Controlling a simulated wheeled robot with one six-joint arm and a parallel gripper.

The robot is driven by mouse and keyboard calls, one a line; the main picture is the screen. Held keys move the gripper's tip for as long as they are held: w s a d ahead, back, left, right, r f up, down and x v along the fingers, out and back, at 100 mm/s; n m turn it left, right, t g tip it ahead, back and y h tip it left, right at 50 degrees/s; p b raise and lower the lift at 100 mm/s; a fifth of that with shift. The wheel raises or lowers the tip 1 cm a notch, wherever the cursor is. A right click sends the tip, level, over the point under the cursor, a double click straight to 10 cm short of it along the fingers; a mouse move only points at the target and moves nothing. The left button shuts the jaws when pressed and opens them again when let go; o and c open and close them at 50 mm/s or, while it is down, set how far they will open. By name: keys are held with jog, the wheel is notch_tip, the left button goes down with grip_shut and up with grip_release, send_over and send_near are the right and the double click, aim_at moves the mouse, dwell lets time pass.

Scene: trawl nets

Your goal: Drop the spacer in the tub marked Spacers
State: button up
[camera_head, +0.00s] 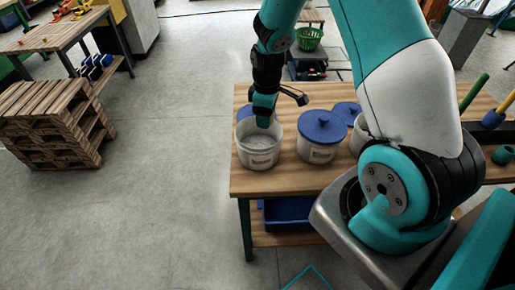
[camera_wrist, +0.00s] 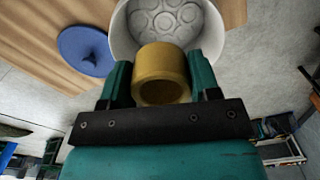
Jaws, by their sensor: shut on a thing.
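My gripper (camera_wrist: 160,85) is shut on a yellow ring-shaped spacer (camera_wrist: 162,72), held between its two teal fingers. The spacer's hollow end faces the wrist camera. An open white tub (camera_wrist: 122,30) lies beyond the spacer in the wrist view, with a pale floor of round shapes. In the head view my gripper (camera_head: 264,115) points down at the mouth of this tub (camera_head: 258,158), at the table's left end. The spacer is hidden there. The tub has a label, too small to read.
A blue lid (camera_wrist: 85,50) lies on the wooden table (camera_head: 275,183) beside the open tub. A white tub with a blue lid (camera_head: 322,127) stands to its right. Another tub is partly hidden by my arm.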

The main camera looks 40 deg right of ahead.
jog(key=o, duration=1)
jog(key=shift+r, duration=0.1)
notch_tip(320, 180, up, 17)
jog(key=b, duration=0.2)
jog(key=shift+r, duration=0.15)
jog(key=s+a+r+y, duration=0.2)
jog(key=s+a, duration=0.9)
jog(key=s+a+r+y, duration=0.2)
jog(key=s+a, duration=0.9)
jog(key=shift+a+m, duration=0.3)
jog(key=shift+a, duration=0.05)
